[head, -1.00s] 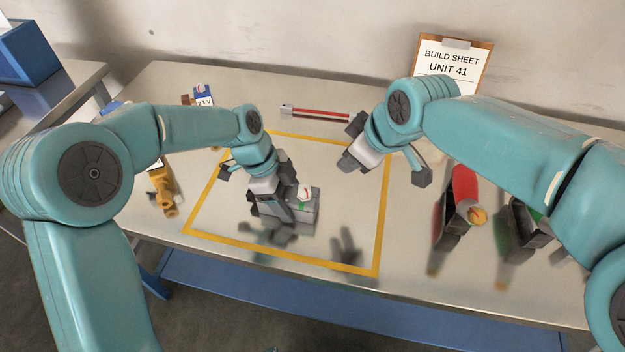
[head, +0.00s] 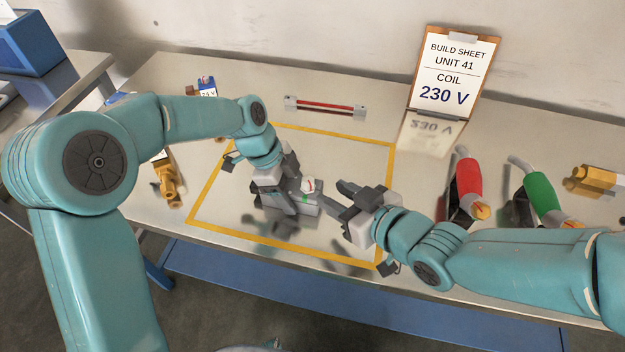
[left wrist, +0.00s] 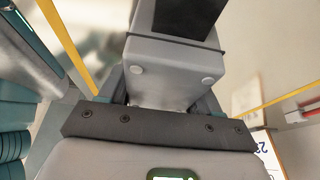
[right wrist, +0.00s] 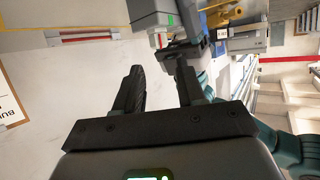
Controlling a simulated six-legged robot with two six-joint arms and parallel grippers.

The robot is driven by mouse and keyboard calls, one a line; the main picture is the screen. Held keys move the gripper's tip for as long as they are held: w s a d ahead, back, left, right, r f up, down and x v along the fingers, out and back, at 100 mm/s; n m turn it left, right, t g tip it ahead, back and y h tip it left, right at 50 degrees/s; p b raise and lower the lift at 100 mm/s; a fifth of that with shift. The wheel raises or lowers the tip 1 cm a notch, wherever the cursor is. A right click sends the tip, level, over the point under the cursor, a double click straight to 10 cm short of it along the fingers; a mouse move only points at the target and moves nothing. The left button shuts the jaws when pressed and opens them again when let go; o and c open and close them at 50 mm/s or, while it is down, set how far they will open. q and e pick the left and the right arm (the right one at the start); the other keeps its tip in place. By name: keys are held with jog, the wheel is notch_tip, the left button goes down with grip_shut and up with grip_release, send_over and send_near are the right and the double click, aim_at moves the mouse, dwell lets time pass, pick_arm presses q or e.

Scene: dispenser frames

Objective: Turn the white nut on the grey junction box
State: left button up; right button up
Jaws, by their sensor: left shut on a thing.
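The grey junction box (head: 306,207) stands inside the yellow outline in the head view, with a green patch on its side. It fills the middle of the left wrist view (left wrist: 165,70). My right gripper (head: 338,197) is open and empty, just right of the box and nut. In the right wrist view its two fingers (right wrist: 160,88) are apart, with the box (right wrist: 152,10) beyond them.
A build sheet (head: 455,75) reading coil 230 V stands at the back. A red-handled tool (head: 467,180) and a green-handled tool (head: 540,193) are at right. A red bar (head: 325,108) lies behind the yellow outline (head: 385,200). A blue 24 V part (head: 207,85) and yellow part (head: 168,182) are at left.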

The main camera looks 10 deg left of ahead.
aim_at(309, 181)
jog(key=x, duration=0.8)
jog(key=shift+d, duration=0.1)
grip_shut()
